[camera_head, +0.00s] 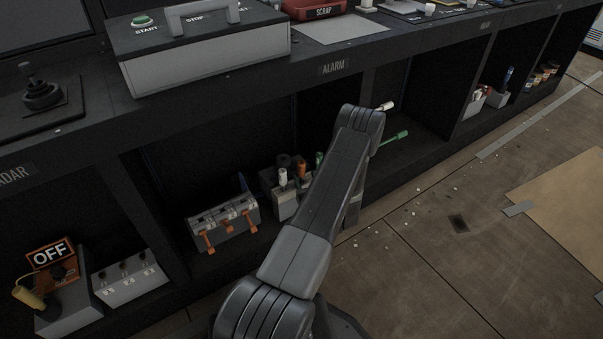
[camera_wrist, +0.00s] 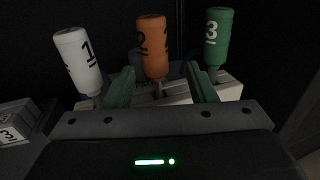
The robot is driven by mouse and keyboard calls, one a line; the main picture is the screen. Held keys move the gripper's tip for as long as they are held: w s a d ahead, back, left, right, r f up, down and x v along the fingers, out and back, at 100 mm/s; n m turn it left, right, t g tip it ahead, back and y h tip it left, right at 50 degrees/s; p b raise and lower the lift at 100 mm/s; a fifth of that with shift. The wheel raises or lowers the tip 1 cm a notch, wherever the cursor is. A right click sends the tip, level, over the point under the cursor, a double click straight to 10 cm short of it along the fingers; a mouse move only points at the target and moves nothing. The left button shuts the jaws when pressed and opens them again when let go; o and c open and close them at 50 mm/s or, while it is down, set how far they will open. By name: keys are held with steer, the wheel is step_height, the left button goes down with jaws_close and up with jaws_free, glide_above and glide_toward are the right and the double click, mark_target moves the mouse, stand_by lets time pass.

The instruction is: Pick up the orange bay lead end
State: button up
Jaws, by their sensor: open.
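The orange bay lead end (camera_wrist: 153,48), marked 2, stands upright in the middle of the wrist view, with its thin lower stem going down toward a pale block (camera_wrist: 177,97). My gripper (camera_wrist: 161,80) is open, with one green finger on each side of the lead's lower part. I see gaps on both sides and no clear contact. In the head view the orange lead end (camera_head: 301,168) shows in the lower bay, left of my arm, which hides my gripper there.
A white lead end (camera_wrist: 79,60) marked 1 stands close left of the orange one, and a green lead end (camera_wrist: 217,38) marked 3 close right. A grey box with orange levers (camera_head: 222,224) sits left in the bay. The console shelf edge (camera_head: 333,68) overhangs it.

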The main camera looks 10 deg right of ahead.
mark_target(302, 177)
steer(key=w, duration=0.1)
steer(key=w+b, duration=0.1)
steer(key=w, duration=0.1)
steer(key=w+a+b, duration=0.1)
steer(key=w, duration=0.1)
steer(key=shift+w+f, duration=0.15)
steer(key=shift+f, duration=0.15)
steer(key=shift+w+r, duration=0.1)
steer(key=shift+w, duration=0.25)
steer(key=c, duration=1.1)
